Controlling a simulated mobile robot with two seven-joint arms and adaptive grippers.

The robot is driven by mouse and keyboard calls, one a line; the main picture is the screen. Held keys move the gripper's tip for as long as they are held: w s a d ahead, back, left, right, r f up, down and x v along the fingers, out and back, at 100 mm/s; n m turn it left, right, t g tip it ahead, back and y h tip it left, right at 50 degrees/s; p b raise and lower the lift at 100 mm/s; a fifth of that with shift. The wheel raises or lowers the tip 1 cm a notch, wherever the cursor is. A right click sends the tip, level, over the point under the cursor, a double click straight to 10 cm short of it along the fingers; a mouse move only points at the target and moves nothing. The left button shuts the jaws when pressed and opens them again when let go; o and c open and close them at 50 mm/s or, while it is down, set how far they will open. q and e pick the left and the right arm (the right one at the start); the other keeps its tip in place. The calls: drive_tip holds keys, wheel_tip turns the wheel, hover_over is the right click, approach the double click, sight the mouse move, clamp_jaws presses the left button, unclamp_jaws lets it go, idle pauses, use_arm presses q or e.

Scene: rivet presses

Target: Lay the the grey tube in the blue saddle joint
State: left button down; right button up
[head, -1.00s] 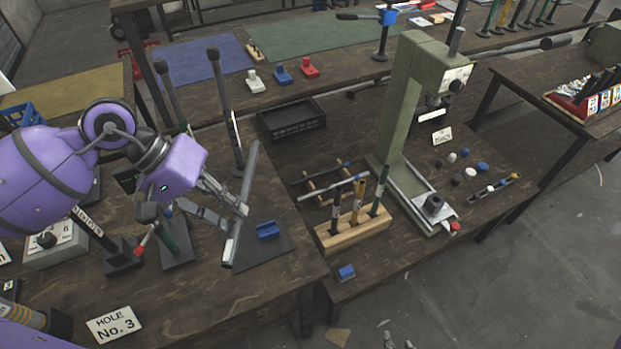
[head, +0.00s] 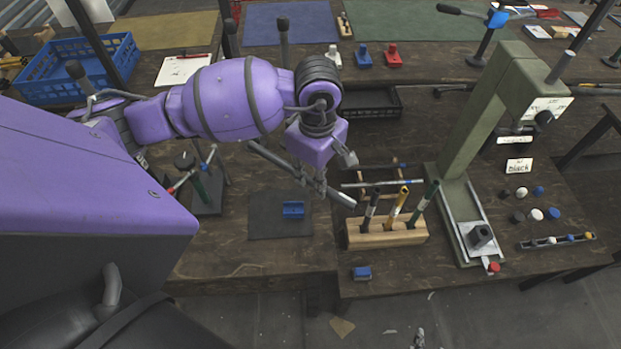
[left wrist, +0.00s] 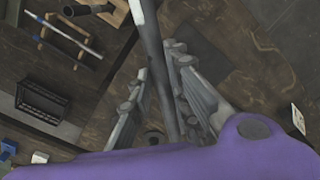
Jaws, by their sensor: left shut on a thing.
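The grey tube (head: 342,199) is held in my left gripper (head: 321,187), whose fingers are shut on it. In the head view the tube slants from upper left to lower right, above the table, behind and right of the blue saddle joint. The left wrist view shows the tube (left wrist: 155,55) passing between the two fingers (left wrist: 160,98). The blue saddle joint (head: 293,209) sits on a dark mat (head: 268,222), apart from the tube. I cannot make out the saddle in the left wrist view. My right gripper is out of view.
A wooden block (head: 388,238) with upright tools stands right of the mat. A green press (head: 465,150) stands farther right. Another blue block (head: 361,273) lies near the front edge. A black tray (head: 372,103) is behind. Upright tools (head: 205,188) stand left of the mat.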

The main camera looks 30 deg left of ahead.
sight(312, 186)
use_arm(q)
drive_tip(key=n, duration=0.1)
drive_tip(key=n+g, duration=0.1)
drive_tip(key=n, duration=0.1)
drive_tip(key=f+n+g, duration=0.1)
drive_tip(key=shift+w+a+f+n, duration=0.1)
drive_tip(key=shift+a+n, duration=0.25)
drive_tip(key=shift+n, duration=0.05)
drive_tip(key=n, duration=0.1)
drive_tip(key=n+h, duration=0.1)
drive_tip(key=shift+a+f+n+g, duration=0.15)
drive_tip(key=shift+f+n+g, duration=0.15)
drive_tip(key=shift+f+n, duration=0.1)
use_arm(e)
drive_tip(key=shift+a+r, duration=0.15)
use_arm(q)
drive_tip(key=shift+r, duration=0.1)
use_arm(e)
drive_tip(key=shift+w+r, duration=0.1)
